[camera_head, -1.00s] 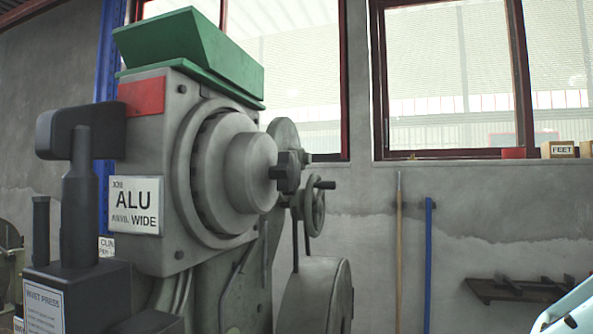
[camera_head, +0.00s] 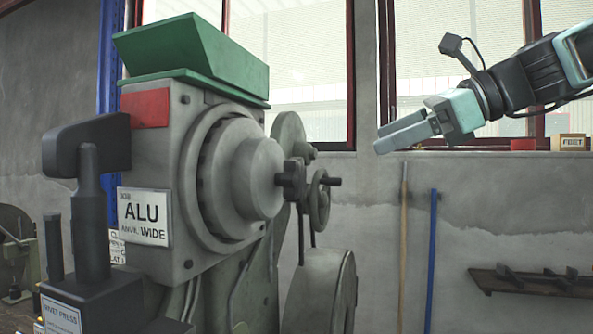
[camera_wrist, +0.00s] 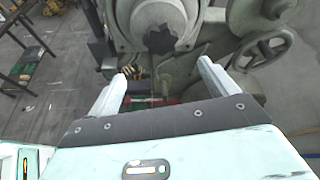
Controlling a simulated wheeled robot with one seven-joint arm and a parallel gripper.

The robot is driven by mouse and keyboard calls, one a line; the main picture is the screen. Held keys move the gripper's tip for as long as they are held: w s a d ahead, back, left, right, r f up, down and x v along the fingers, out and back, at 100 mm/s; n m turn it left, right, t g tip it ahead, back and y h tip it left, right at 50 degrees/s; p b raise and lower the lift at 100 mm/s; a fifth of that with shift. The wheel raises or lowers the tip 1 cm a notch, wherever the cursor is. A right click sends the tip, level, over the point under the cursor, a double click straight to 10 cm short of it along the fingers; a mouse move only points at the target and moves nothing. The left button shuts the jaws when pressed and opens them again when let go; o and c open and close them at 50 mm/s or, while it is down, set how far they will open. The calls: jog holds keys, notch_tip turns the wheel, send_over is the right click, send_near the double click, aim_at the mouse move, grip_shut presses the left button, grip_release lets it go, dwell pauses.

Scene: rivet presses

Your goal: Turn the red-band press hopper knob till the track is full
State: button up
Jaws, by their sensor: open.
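The red-band press (camera_head: 190,200) fills the left half of the head view, with a red band (camera_head: 145,108) on its side and an ALU / WIDE label (camera_head: 144,216). A green hopper (camera_head: 195,58) sits on top. A dark lobed knob (camera_head: 291,179) sticks out from the round grey drum (camera_head: 245,178); it also shows in the wrist view (camera_wrist: 160,39). My gripper (camera_head: 378,142) is open and empty, to the right of the knob and a little above it in the head view, apart from it. The track is not clearly seen.
A handwheel with a crank (camera_head: 320,200) stands just right of the knob, and it shows in the wrist view (camera_wrist: 268,48). A dark lever head (camera_head: 85,140) stands at the left. A wall shelf (camera_head: 540,282) is at the lower right. The air between knob and gripper looks clear.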

aim_at(301, 173)
jog(key=p+x, duration=0.3)
jog(key=x, duration=1.4)
jog(key=shift+a, duration=0.2)
jog(key=c, duration=1)
